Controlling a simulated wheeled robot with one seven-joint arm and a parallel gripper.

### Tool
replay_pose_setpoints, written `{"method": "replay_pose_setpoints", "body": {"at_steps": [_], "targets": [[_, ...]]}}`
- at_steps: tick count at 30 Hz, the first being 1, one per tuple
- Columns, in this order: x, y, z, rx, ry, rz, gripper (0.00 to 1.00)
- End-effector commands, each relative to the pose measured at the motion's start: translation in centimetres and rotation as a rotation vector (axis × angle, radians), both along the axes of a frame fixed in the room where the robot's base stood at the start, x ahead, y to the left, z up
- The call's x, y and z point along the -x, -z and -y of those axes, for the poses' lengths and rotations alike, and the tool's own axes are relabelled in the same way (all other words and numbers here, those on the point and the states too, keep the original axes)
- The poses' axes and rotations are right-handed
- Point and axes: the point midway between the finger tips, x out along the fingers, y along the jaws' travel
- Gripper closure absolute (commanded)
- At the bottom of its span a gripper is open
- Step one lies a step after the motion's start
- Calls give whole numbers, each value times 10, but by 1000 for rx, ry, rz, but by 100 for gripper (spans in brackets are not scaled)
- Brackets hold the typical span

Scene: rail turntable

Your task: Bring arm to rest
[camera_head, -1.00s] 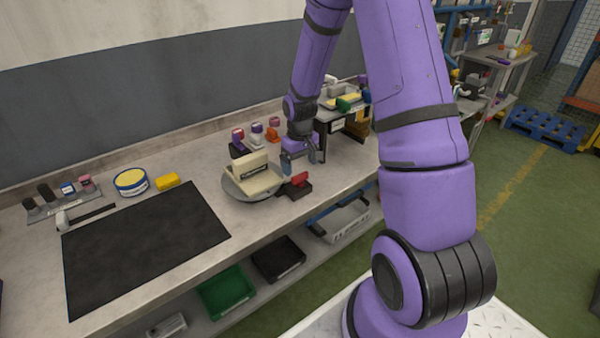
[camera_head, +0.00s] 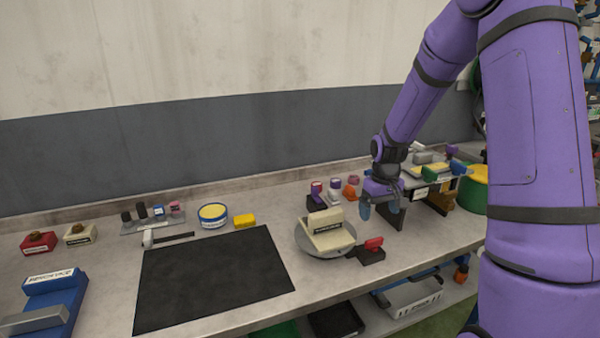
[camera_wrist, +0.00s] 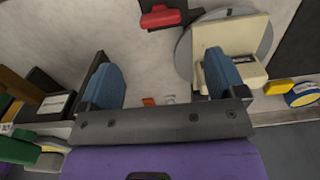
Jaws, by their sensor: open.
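My purple arm reaches over the bench from the right in the head view. My gripper (camera_head: 382,206) hangs above the bench, right of the turntable (camera_head: 303,241), which is a round grey plate.
A red-handled dark piece (camera_head: 372,251) lies beside the turntable. A black mat (camera_head: 215,280) covers the bench's middle. A yellow block (camera_head: 244,221) and round tin (camera_head: 213,215) stand behind it. A raised stand (camera_head: 430,182) with coloured parts is right of my gripper.

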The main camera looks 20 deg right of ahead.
Motion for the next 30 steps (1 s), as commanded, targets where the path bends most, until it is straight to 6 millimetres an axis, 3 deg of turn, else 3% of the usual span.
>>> {"method": "replay_pose_setpoints", "body": {"at_steps": [4,7,14,21,30], "targets": [[1,-5,-1,3,-1,5,11],[4,-21,-7,12,-1,20,11],[28,-87,-32,43,-4,88,11],[66,-149,-60,62,0,165,11],[128,-209,-91,65,4,265,11]]}}
